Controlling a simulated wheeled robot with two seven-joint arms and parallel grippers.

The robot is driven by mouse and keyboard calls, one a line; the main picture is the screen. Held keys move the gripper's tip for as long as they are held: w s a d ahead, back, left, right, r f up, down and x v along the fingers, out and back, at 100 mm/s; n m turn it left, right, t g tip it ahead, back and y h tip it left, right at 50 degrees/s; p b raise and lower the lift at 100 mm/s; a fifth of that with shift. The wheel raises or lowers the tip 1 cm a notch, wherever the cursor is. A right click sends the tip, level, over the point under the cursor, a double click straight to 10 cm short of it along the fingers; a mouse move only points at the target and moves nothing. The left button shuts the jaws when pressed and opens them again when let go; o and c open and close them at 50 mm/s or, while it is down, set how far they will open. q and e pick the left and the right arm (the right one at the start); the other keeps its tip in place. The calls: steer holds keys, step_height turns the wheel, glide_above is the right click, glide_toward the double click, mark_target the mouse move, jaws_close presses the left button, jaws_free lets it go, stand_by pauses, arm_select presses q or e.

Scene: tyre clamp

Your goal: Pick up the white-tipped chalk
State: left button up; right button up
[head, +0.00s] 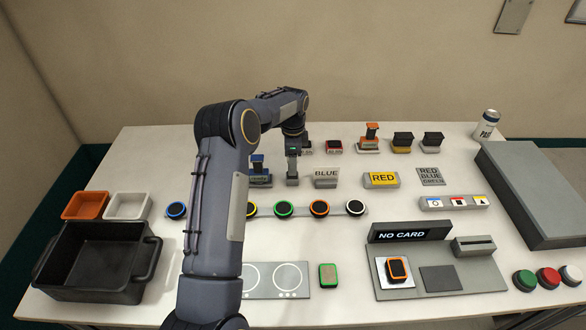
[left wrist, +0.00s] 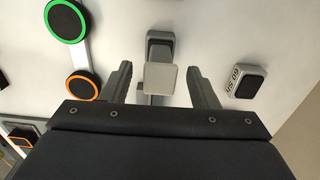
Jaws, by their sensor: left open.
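I cannot make out a white-tipped chalk in either view. My left gripper (head: 292,178) points down over the middle of the table, between the row of ringed discs and the back row. In the left wrist view its two fingers (left wrist: 162,88) are open. A pale grey square-topped piece (left wrist: 161,78) lies between them in that view, with a gap on each side. Whether it is the chalk, I cannot tell. My right gripper is not in view.
Close by are a blue-topped stamp (head: 257,168) and a BLUE sign (head: 325,178). Stamps, one orange-topped (head: 371,133), stand at the back. A black bin (head: 98,285) is at left, a NO CARD unit (head: 411,236) at front right, and a large grey box (head: 535,195) at right.

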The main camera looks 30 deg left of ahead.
arm_select(q)
steer(key=shift+a+f, duration=0.1)
steer(key=shift+f, duration=0.65)
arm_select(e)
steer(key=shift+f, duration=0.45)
arm_select(q)
steer(key=shift+c, duration=0.4)
steer(key=shift+r, duration=0.1)
steer(key=c, duration=1)
steer(key=shift+r, duration=0.15)
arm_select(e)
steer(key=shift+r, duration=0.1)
